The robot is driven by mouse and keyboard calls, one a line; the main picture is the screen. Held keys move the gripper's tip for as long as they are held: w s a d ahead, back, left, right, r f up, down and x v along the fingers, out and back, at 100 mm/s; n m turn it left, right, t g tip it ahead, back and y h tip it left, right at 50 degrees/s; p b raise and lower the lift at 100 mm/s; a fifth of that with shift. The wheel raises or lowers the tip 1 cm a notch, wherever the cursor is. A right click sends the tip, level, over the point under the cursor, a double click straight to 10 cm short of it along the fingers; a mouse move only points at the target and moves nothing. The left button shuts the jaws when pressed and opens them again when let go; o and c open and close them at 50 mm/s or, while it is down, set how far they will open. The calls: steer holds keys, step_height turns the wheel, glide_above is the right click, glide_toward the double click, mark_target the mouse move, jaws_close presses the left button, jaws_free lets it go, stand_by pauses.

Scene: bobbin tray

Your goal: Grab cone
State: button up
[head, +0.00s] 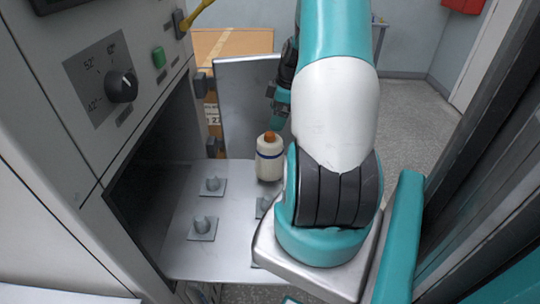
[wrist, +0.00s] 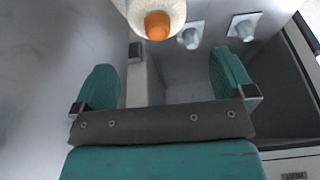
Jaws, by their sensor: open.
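The cone (head: 269,160) is a white body with a blue band and an orange tip, standing upright on the metal tray (head: 185,258). In the wrist view its white body (wrist: 136,14) and orange tip show at the top edge, partly cut off. My gripper (wrist: 164,78) is open and empty, its two teal fingers spread apart. The cone lies beyond the fingertips, not between them. In the head view my gripper (head: 281,98) is partly hidden behind my arm, above and behind the cone.
Grey pegs on square plates (head: 212,187) stand on the tray beside the cone; one is partly covered by my arm. The machine panel with a black knob (head: 121,87) rises at the left. A cardboard box (head: 235,42) and upright metal panel (head: 240,105) stand behind.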

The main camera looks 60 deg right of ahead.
mark_target(270, 133)
steer(key=p+x, duration=0.2)
steer(key=x, duration=0.8)
steer(key=shift+w+d+f, duration=0.1)
steer(key=shift+w, duration=0.05)
steer(key=c, duration=1.2)
